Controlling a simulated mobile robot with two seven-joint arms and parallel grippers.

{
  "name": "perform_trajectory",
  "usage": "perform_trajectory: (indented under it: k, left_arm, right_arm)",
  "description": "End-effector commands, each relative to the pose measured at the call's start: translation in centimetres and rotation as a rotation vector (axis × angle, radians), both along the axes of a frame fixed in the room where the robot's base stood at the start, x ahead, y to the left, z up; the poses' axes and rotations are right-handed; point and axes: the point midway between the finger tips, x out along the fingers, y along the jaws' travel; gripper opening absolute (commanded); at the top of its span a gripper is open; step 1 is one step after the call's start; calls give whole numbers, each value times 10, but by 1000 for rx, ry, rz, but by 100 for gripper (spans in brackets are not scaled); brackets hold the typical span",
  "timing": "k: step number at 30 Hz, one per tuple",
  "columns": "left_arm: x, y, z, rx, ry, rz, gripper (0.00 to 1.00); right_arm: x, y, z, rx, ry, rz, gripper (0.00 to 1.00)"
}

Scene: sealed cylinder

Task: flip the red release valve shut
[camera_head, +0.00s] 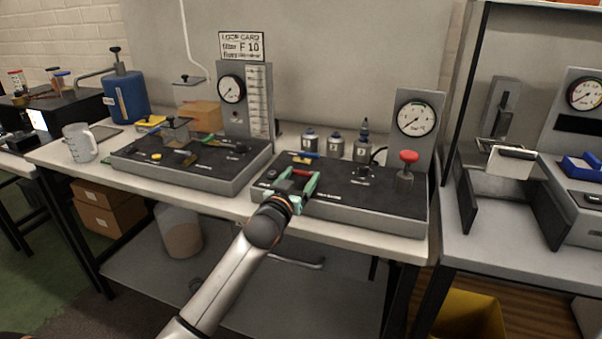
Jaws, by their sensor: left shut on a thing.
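The red release valve handle (302,172) shows as a small red bar on the dark top of the right-hand bench unit (385,192). My left gripper (299,178) reaches in from below with its green fingers on either side of the red bar, and it is shut on it. The gripper hides most of the valve's body, so the handle's exact angle is hard to tell. My right gripper is not in view.
Just behind the gripper is a blue handle (305,155). A red knob (408,157) stands at the unit's right, before a round gauge (416,118). Small grey bottles (336,145) stand behind. Another gauge unit (190,170) is to the left.

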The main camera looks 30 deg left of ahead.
Motion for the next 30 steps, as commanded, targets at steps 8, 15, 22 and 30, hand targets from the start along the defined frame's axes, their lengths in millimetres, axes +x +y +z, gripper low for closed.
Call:
perform_trajectory:
  k: [8,15,22,30]
  left_arm:
    - [0,-1,-1,-1,0,-1,85]
    - [0,0,0,-1,0,0,100]
    - [-4,-1,0,-1,-1,0,100]
    - [-41,-10,-2,-1,2,0,100]
  right_arm:
    - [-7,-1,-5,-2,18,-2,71]
    - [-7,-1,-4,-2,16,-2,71]
    - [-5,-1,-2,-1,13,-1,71]
    - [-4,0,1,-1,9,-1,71]
